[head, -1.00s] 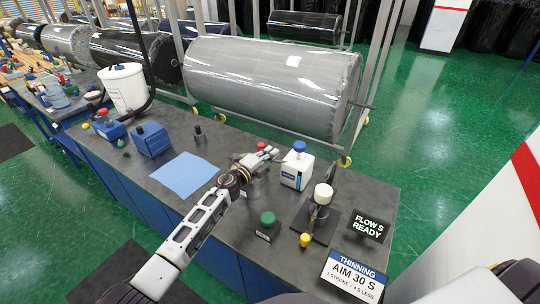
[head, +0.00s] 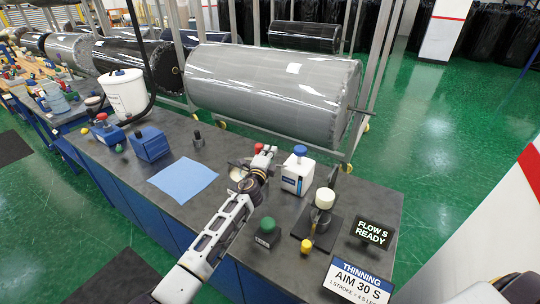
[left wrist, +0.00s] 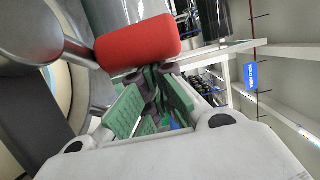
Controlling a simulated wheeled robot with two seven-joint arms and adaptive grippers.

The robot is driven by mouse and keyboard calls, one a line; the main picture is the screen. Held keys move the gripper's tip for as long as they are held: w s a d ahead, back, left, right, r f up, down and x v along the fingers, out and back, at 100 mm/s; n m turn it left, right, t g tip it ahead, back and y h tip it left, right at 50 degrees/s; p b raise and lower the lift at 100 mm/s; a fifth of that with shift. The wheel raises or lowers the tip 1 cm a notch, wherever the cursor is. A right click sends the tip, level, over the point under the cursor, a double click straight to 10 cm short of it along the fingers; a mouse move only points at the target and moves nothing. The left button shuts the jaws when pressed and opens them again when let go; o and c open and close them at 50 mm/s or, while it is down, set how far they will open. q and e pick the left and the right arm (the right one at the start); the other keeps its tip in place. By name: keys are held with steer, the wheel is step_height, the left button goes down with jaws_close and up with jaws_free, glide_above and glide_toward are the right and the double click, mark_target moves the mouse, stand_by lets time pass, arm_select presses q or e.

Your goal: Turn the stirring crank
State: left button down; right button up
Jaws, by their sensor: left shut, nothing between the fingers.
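The stirring crank has a red handle grip (head: 259,147), which is small and partly hidden in the head view. In the left wrist view the red grip (left wrist: 138,42) is large, on a grey metal arm at its left. A cream, round vessel (head: 237,174) shows just left of my gripper in the head view. My left gripper (head: 270,152) is shut and empty, its tips close to the red grip. In the left wrist view its green-padded fingers (left wrist: 158,88) meet just below the grip; I cannot tell whether they touch it. My right gripper is not seen.
A white can with a blue cap (head: 298,172) stands just right of the gripper. A blue cloth (head: 183,180) lies left on the grey bench.

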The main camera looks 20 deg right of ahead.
arm_select(q)
steer(key=shift+w, duration=0.2)
stand_by(0.5)
steer(key=shift+s+a, duration=0.15)
steer(key=shift+a, duration=0.05)
steer(key=shift+v, duration=2.95)
steer(key=v, duration=0.5)
steer(key=shift+s+a+r, duration=0.1)
steer(key=shift+s+a, duration=0.1)
steer(key=shift+a, duration=0.15)
steer(key=shift+d, duration=0.1)
